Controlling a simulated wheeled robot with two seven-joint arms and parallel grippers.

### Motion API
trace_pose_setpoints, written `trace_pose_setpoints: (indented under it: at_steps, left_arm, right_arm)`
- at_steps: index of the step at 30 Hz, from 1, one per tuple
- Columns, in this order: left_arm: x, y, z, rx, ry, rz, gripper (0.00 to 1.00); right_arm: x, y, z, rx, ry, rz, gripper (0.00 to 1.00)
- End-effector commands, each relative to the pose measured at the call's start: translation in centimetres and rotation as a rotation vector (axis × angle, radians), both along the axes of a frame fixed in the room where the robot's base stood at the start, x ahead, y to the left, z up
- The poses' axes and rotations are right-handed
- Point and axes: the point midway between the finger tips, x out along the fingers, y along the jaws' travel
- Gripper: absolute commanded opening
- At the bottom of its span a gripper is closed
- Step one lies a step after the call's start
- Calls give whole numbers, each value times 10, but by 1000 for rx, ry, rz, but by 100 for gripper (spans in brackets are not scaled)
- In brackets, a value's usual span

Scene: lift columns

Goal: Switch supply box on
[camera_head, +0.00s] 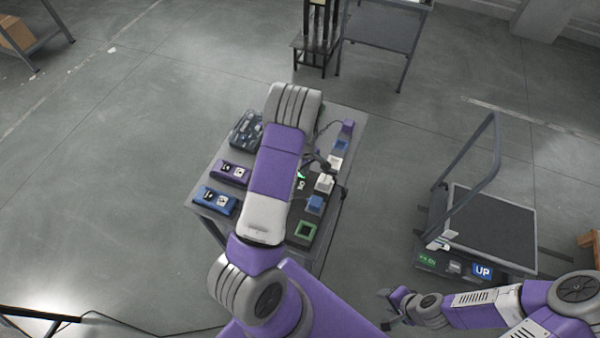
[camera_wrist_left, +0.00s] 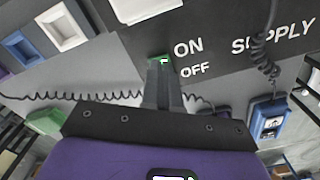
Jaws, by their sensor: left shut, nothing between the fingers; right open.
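The dark supply box panel (camera_wrist_left: 225,45) fills the top of the left wrist view, with white SUPPLY, ON and OFF lettering. A small green switch (camera_wrist_left: 160,59) shows left of the ON and OFF labels, partly covered by my fingertips. My left gripper (camera_wrist_left: 160,72) is shut and empty, its tips at the switch; I cannot tell whether they touch it. In the head view, my left arm hides much of the box; a green spot (camera_head: 301,175) shows beside the forearm. My right gripper (camera_head: 391,307) is open and empty at the bottom, away from the table.
The table (camera_head: 345,123) also holds a purple handset (camera_head: 231,172), a blue handset (camera_head: 215,201), and blue, white and green square sockets along its right side. Coiled cords (camera_wrist_left: 263,55) hang near my left gripper. A wheeled cart (camera_head: 500,228) with an UP label stands right.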

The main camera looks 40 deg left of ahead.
Motion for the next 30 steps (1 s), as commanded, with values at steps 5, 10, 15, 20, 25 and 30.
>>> trace_pose_setpoints:
  at_steps: [5, 10, 15, 20, 25, 30]
  left_arm:
    - [0, 0, 18, 0, -1, 0, 0]
    - [0, 0, 32, 0, -1, 0, 0]
    - [0, 0, 45, 0, 0, 0, 0]
    - [0, 0, 58, 0, 0, 0, 0]
    - [0, 0, 65, 0, 0, 0, 0]
    - [0, 0, 63, -1, 0, 0, 0]
  right_arm:
    - [0, 0, 14, 0, 0, 0, 43]
    - [0, 0, 24, 0, 0, 0, 43]
    - [0, 0, 33, 0, 0, 0, 43]
    - [0, 0, 43, 0, 0, 0, 43]
    - [0, 0, 47, 0, 0, 0, 43]
    - [0, 0, 46, 0, 0, 0, 43]
